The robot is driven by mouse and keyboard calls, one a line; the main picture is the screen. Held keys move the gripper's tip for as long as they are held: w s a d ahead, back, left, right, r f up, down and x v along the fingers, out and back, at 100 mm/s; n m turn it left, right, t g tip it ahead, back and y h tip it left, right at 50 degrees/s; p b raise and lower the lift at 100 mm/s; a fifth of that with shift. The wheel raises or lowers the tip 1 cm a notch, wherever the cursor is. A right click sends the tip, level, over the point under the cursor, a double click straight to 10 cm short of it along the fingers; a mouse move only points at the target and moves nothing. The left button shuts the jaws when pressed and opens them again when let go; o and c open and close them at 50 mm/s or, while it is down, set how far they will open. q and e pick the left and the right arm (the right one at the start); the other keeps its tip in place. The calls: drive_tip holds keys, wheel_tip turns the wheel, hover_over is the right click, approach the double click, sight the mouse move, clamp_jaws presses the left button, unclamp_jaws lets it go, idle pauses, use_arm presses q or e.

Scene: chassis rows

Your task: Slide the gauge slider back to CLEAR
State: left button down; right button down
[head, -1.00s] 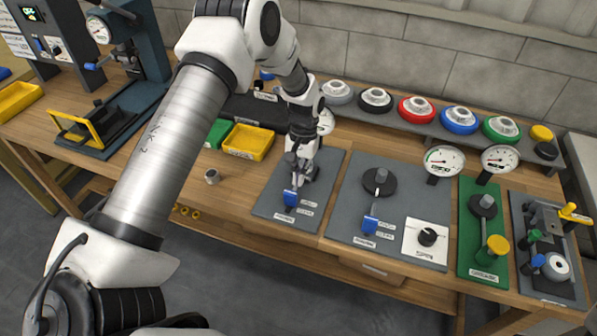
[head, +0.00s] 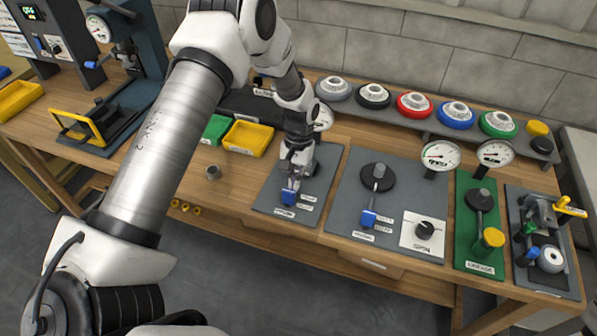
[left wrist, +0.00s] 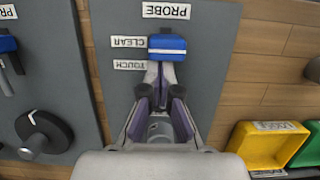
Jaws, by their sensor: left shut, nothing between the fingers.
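The gauge slider is a blue block (head: 288,197) with a pale stripe, on the grey PROBE plate (head: 262,203). In the left wrist view the blue block (left wrist: 167,47) sits beside the CLEAR label (left wrist: 126,42), slightly toward the TOUCH label (left wrist: 128,65). My left gripper (head: 291,186) is shut and empty, low over the plate behind the slider. In the left wrist view its fingertips (left wrist: 162,70) are at the slider's TOUCH-side edge; I cannot tell if they touch it. The fingers hide the plate behind the slider. My right gripper is not in view.
A yellow bin (head: 248,138) and a small metal cup (head: 213,172) lie to the left. The bench front edge is close in front of the plate.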

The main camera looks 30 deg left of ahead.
use_arm(q)
drive_tip(key=v, duration=1.2)
